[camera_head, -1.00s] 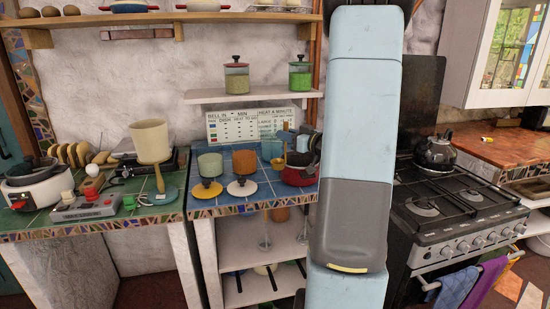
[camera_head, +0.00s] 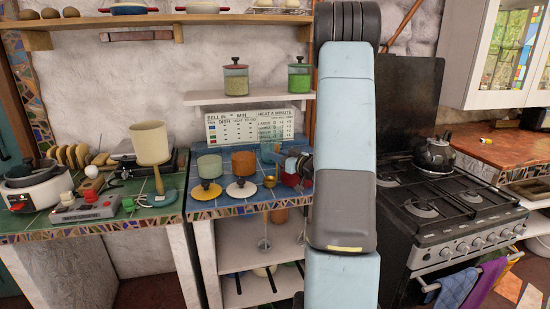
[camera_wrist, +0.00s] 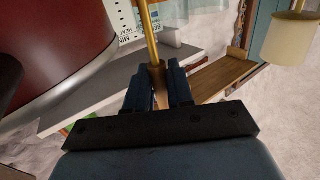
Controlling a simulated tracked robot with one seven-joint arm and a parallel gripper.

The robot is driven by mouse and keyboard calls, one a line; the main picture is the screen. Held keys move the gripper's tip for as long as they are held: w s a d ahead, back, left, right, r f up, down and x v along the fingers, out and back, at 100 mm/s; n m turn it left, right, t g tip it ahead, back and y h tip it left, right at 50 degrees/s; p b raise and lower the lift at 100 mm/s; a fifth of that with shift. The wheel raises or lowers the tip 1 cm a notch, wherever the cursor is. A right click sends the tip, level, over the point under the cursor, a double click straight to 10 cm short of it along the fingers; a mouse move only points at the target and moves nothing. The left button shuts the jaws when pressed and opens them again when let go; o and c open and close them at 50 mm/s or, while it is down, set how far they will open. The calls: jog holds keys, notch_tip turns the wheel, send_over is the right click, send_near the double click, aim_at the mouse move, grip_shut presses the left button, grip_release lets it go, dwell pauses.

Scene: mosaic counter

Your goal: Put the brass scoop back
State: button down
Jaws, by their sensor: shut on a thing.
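In the wrist view, my gripper (camera_wrist: 158,78) is shut on the thin brass handle of the brass scoop (camera_wrist: 149,32). The handle runs up out of the top of that view, so the bowl is not seen there. In the head view, the small brass bowl of the scoop (camera_head: 269,182) shows over the right part of the blue-tiled counter (camera_head: 225,207), left of my arm. I cannot tell whether it touches the tiles. My arm hides much of this corner. A dark red pot (camera_wrist: 50,45) looms close at the left in the wrist view.
Green (camera_head: 209,166) and orange (camera_head: 243,163) cups stand on the blue tiles behind two dark-knobbed lids, yellow (camera_head: 206,190) and white (camera_head: 241,188). A shelf (camera_head: 240,98) with two jars hangs above. The stove (camera_head: 450,215) is right of my arm. A cream lampshade (camera_head: 150,142) stands left.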

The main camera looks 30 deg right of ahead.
jog(key=shift+f, duration=0.1)
jog(key=c, duration=1)
grip_release()
jog(key=shift+o, duration=0.2)
